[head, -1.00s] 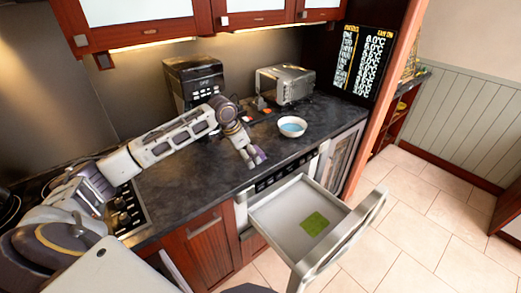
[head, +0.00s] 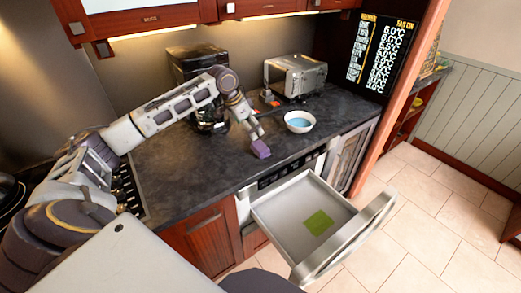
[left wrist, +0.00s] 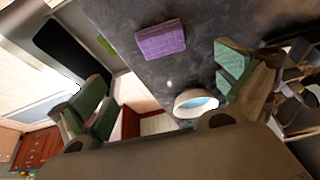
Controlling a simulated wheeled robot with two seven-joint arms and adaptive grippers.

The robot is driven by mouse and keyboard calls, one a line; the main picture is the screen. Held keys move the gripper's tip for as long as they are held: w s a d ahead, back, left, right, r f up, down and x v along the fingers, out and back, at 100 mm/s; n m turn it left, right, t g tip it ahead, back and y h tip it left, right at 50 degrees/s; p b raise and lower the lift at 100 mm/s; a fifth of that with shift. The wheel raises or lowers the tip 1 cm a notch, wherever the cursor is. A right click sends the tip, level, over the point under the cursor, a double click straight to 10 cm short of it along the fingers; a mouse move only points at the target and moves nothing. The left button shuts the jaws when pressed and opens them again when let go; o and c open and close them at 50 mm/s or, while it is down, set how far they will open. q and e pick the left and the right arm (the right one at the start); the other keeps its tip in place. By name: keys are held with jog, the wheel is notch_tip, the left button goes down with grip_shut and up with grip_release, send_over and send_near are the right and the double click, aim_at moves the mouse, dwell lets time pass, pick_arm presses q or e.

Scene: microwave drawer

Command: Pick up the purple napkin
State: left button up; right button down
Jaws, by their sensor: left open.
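The purple napkin (head: 261,149) lies folded on the dark counter near its front edge. It also shows in the left wrist view (left wrist: 160,40), on the counter and apart from the fingers. My left gripper (head: 255,132) is just above and behind the napkin in the head view. In the left wrist view its green-padded fingers (left wrist: 165,98) are spread wide with nothing between them. My right gripper is in neither view.
A white bowl with blue inside (head: 299,121) stands on the counter right of the napkin. A toaster oven (head: 295,76) and a black coffee machine (head: 197,62) stand behind. An open drawer (head: 283,222) holding a green cloth (head: 318,223) juts out below the counter.

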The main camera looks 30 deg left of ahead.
pick_arm(q)
send_over(260, 146)
jog(key=s, duration=0.2)
jog(key=f, duration=0.7)
jog(key=shift+a+f, duration=0.1)
jog(key=shift+a, duration=0.1)
jog(key=shift+w+f, duration=0.1)
jog(key=shift+f, duration=0.1)
jog(key=shift+p, duration=0.3)
jog(key=shift+p+x, duration=0.4)
jog(key=shift+x, duration=2.2)
jog(key=shift+a, duration=0.15)
jog(key=c, duration=0.9)
